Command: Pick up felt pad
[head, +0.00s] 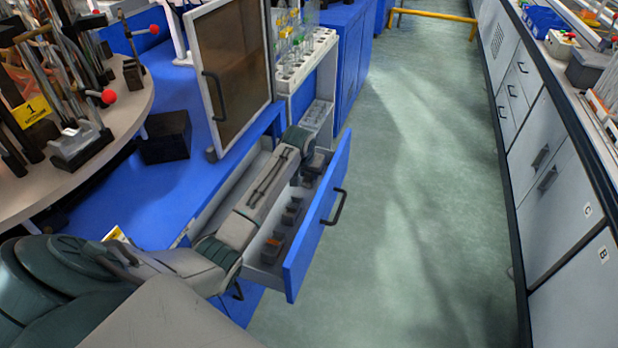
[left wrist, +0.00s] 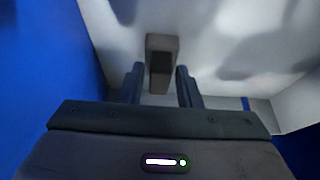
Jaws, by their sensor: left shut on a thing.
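A small grey block with a darker face, which looks like the felt pad (left wrist: 162,62), stands between the two dark fingers of my left gripper (left wrist: 159,80) in the left wrist view. The gripper is shut on it. In the head view my left arm reaches over the open blue-fronted drawer (head: 318,222), with the left gripper (head: 317,160) down toward its far end; its fingertips and the held pad are hard to make out there. Several similar dark blocks (head: 291,214) sit in a row in the drawer. My right gripper is not in view.
The drawer's blue front and white walls surround the gripper closely. A framed brown panel door (head: 232,65) and a white rack of vials (head: 305,60) stand behind the drawer. A round table (head: 125,125) with tools is at left. Green floor (head: 420,150) lies clear to the right.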

